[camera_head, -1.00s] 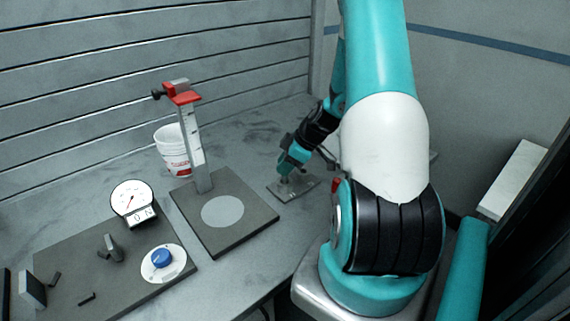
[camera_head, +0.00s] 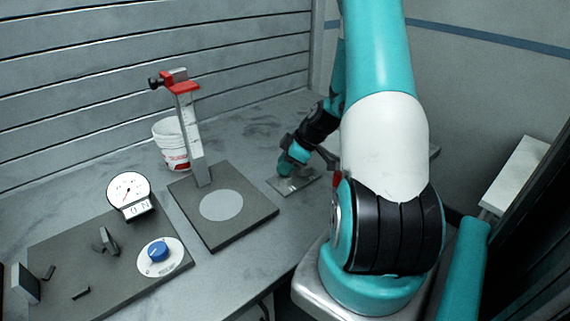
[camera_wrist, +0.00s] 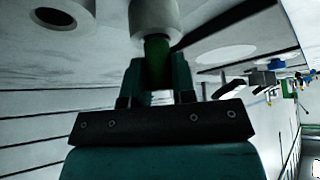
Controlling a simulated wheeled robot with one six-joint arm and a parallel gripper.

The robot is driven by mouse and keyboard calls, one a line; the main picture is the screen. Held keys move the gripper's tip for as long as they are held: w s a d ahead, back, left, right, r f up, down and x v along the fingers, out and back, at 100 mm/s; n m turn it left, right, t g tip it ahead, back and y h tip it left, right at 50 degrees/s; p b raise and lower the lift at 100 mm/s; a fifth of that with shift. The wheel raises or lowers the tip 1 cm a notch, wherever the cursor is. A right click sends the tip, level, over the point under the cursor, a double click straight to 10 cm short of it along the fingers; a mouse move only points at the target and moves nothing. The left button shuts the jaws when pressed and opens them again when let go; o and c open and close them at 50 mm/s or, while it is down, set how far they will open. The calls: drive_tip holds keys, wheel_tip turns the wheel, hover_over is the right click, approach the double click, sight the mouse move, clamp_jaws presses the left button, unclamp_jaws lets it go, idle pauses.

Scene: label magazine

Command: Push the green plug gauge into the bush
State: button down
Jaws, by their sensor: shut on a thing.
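The green plug gauge (camera_wrist: 156,50) is between the jaws of my gripper (camera_wrist: 158,72) in the wrist view. Its end meets the pale round bush (camera_wrist: 153,13) at the top of that view; I cannot tell how deep it sits. A second pale bush (camera_wrist: 64,14) with a dark open hole stands to the left. In the head view my gripper (camera_head: 285,170) is low over a small metal plate (camera_head: 306,184) at the back right of the bench. The gauge and the bushes are hidden there.
Left of my gripper stands a dark base (camera_head: 245,226) with a red-topped column (camera_head: 190,130). A white cup (camera_head: 169,146) is behind it. Farther left, a dark board (camera_head: 70,255) carries a dial (camera_head: 128,190) and a blue knob (camera_head: 158,251).

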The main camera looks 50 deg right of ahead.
drive_tip(key=c, duration=0.9)
unclamp_jaws()
drive_tip(key=shift+o, duration=0.2)
drive_tip(key=b+v, duration=0.2)
drive_tip(key=v, duration=1.5)
drive_tip(key=shift+r, duration=0.15)
drive_tip(key=w+a+r+g+y, duration=0.1)
drive_tip(key=w+a+r+g, duration=0.15)
drive_tip(key=a, duration=0.95)
drive_tip(key=w+a+r+g, duration=0.15)
drive_tip(key=w+a, duration=0.25)
drive_tip(key=a, duration=0.8)
drive_tip(key=s+a, duration=0.6)
drive_tip(key=a, duration=0.3)
drive_tip(key=s+a+r+g, duration=0.1)
drive_tip(key=s+a, duration=0.6)
drive_tip(key=a, duration=0.3)
drive_tip(key=shift+s+r+n+g, duration=0.2)
drive_tip(key=shift+s+n+g, duration=0.1)
drive_tip(key=shift+n, duration=0.1)
